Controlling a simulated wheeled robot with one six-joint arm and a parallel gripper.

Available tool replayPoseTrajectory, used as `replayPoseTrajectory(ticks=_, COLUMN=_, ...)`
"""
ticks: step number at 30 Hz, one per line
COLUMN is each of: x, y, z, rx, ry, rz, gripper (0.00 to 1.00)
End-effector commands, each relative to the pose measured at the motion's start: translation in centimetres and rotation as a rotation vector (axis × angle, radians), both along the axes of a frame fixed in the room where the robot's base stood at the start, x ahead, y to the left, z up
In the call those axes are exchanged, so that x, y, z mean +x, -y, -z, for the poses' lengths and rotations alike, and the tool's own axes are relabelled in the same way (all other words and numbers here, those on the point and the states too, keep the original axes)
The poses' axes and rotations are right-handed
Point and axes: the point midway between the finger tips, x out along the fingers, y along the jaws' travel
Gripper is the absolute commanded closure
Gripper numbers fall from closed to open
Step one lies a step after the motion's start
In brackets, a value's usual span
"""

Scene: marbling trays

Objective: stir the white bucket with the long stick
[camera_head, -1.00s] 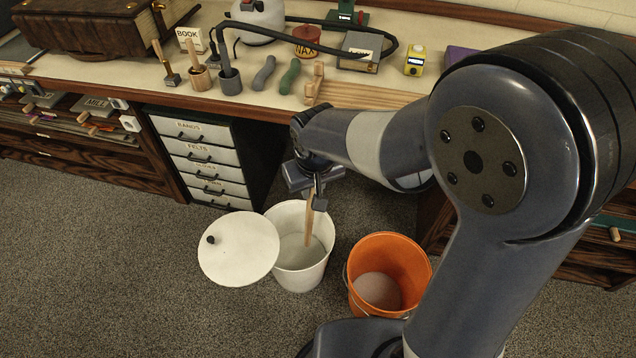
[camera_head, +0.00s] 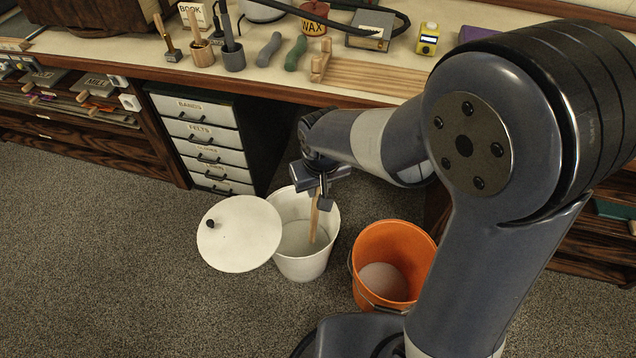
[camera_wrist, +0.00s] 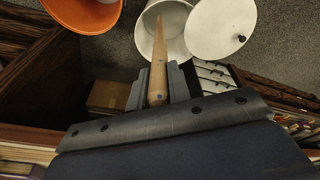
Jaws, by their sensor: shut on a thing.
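The white bucket (camera_head: 302,265) stands on the carpet with pale contents inside. It also shows at the top of the wrist view (camera_wrist: 150,22). The long wooden stick (camera_head: 314,222) is held by my gripper (camera_head: 321,197) and points down into the bucket. In the wrist view the stick (camera_wrist: 159,62) runs from between my gripper's fingers (camera_wrist: 158,85) toward the bucket. My gripper is shut on the stick above the bucket's rim. Whether the stick's tip touches the contents is hard to tell.
A round white lid (camera_head: 240,235) leans beside the bucket on the left. An orange bucket (camera_head: 365,290) with pale contents stands close on the right. The workbench (camera_head: 260,82) and a drawer cabinet (camera_head: 207,135) are behind. Open carpet lies at front left.

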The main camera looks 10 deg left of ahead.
Motion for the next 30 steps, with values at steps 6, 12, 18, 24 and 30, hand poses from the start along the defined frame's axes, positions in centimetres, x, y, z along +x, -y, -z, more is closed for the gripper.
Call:
replayPoseTrajectory(ticks=6, x=0.0, y=0.0, z=2.4, rx=0.000, ry=0.000, rz=0.000, gripper=1.00)
replayPoseTrajectory(ticks=12, x=0.0, y=0.0, z=4.2, rx=0.000, ry=-0.001, rz=0.000, gripper=1.00)
replayPoseTrajectory(ticks=18, x=0.0, y=0.0, z=6.0, rx=0.000, ry=-0.001, rz=0.000, gripper=1.00)
replayPoseTrajectory(ticks=24, x=0.0, y=0.0, z=7.8, rx=0.000, ry=0.000, rz=0.000, gripper=1.00)
replayPoseTrajectory(ticks=30, x=0.0, y=0.0, z=9.6, rx=-0.001, ry=-0.002, rz=0.000, gripper=1.00)
